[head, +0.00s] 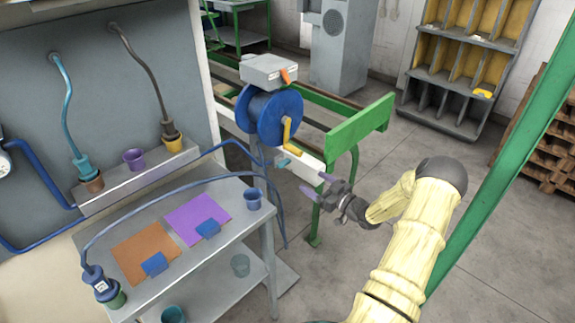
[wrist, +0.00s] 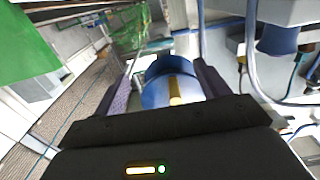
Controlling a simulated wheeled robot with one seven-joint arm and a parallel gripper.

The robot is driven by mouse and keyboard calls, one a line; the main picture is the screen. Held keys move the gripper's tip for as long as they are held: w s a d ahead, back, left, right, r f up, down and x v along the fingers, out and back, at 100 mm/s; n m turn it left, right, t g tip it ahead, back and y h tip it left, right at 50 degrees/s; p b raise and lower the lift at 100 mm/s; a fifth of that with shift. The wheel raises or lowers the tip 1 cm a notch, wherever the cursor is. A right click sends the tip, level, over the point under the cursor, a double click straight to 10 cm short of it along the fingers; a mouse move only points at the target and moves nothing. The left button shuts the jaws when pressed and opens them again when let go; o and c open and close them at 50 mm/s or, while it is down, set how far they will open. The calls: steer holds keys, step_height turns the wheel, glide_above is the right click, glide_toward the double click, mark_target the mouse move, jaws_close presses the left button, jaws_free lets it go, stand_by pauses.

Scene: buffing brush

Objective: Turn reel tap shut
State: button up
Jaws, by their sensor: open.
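A blue hose reel (head: 268,118) with a yellow crank (head: 290,133) stands at the end of a white rail. A small light-blue piece (head: 283,162) sits below the reel and looks like the tap's handle; I cannot be sure. An orange piece (head: 287,76) is on the grey box above the reel. My gripper (head: 316,185) is open and empty, to the lower right of the light-blue piece and apart from it. In the wrist view the blue reel (wrist: 155,92) and the yellow crank (wrist: 175,92) show between my fingers, farther off. The light-blue piece is not clear there.
A grey bench (head: 190,250) with orange and purple mats, cups and a blue hose is at left. A green post (head: 505,140) rises at right. The floor between stand and shelf (head: 465,65) is clear.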

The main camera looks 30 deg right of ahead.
mark_target(286, 165)
steer(key=p+x, duration=0.2)
steer(key=x, duration=1.1)
steer(key=shift+w, duration=0.2)
steer(key=c, duration=1)
